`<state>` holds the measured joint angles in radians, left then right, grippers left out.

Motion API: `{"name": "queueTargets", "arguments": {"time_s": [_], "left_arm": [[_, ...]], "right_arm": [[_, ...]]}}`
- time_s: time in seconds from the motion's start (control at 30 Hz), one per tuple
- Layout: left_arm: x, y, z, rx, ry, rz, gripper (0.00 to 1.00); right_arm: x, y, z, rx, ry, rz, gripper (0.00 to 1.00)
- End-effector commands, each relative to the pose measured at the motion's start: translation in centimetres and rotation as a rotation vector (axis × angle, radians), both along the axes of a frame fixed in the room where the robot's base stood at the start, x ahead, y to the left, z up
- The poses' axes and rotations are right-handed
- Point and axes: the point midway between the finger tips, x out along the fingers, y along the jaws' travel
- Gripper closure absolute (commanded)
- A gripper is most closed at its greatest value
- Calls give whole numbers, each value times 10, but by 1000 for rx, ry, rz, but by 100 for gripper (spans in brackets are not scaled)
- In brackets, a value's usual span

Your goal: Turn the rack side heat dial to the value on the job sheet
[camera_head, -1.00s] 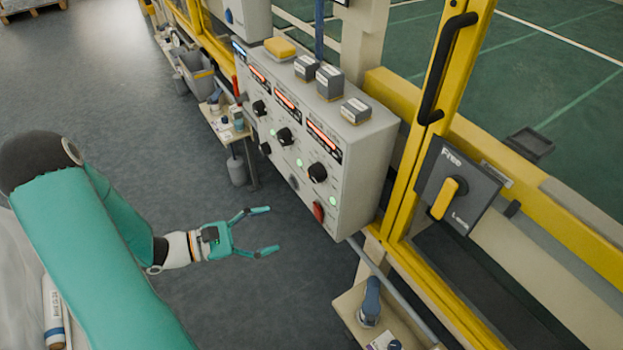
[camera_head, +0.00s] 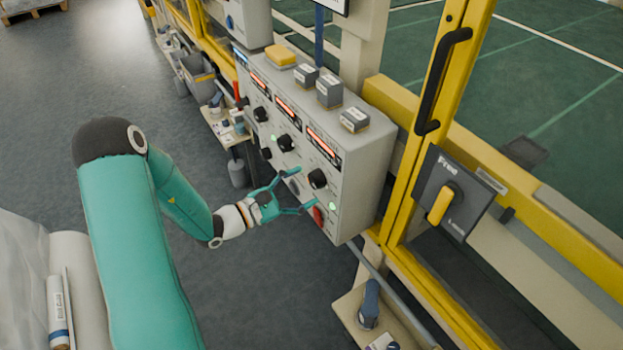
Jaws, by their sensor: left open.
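A grey control panel (camera_head: 362,172) carries a row of black dials under red-lit displays: a far dial (camera_head: 260,114), a middle dial (camera_head: 285,143) and a near dial (camera_head: 317,178). A smaller black knob (camera_head: 266,153) sits below them. The labels are too small to read, so I cannot tell which is the rack side heat dial. My left gripper (camera_head: 305,190) is open and empty at the panel's lower front, its fingers pointing toward the area just below the near dial. I cannot tell whether it touches the panel. My right gripper is out of view. No job sheet is readable.
A red switch (camera_head: 318,216) sits close to the lower finger. Small grey boxes (camera_head: 329,91) and a yellow block (camera_head: 280,55) stand on the panel top. A lever plate (camera_head: 455,195) is on the yellow frame at right. A low shelf (camera_head: 350,312) juts out below. Open floor lies left.

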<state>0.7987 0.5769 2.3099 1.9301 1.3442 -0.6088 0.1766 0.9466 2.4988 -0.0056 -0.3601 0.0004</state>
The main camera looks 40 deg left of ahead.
Motion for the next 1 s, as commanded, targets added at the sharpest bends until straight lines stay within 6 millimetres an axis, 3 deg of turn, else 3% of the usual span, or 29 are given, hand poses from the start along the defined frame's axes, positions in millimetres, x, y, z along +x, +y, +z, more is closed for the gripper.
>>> {"name": "queueTargets", "arguments": {"time_s": [0.2,0.57,0.93,1.0], "left_arm": [[22,-9,1,0,-2,-2,27],[26,-11,0,0,0,-1,27],[26,-11,0,0,0,-1,87],[26,-11,0,-1,1,-2,87]], "right_arm": [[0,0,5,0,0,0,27],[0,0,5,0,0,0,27],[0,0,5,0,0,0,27],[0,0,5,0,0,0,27]]}}
